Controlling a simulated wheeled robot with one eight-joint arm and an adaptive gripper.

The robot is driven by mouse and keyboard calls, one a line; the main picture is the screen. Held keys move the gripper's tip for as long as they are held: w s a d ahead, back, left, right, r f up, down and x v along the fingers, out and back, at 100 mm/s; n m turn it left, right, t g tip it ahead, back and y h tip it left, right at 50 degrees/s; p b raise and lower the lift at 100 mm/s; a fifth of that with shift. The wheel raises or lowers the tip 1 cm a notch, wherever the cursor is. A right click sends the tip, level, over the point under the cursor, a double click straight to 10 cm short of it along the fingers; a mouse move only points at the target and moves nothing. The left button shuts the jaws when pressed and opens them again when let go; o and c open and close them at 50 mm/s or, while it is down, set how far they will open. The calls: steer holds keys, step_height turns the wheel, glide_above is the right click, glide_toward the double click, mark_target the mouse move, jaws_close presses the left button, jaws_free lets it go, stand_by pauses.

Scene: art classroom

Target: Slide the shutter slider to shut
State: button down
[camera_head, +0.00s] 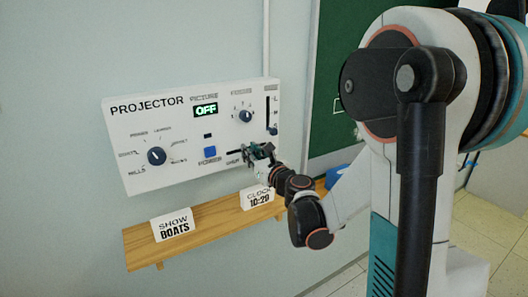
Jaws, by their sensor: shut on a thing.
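The white projector panel (122,150) hangs on the wall and its display (205,110) reads OFF. The shutter slider's dark horizontal slot (234,152) is at the panel's lower right, with small lettering at its left end that seems to read SHUT. My gripper (257,152) is at the right part of this slot, against the panel front. It is shut on the slider's knob, which the fingers hide. The slot's right end is also hidden by the gripper.
Nearby on the panel are a blue button (210,152), a round knob (246,116), a larger dial (157,156) and a vertical slider (272,130). Below, a wooden shelf (215,213) carries a SHOW BOATS card (173,226) and a CLOCK 10:20 card (257,197).

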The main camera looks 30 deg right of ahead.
mark_target(231, 152)
steer(key=a, duration=0.5)
steer(key=shift+s, duration=0.1)
steer(key=c, duration=1.5)
jaws_free()
steer(key=shift+a, duration=0.25)
steer(key=s, duration=1.2)
steer(key=shift+d, duration=0.35)
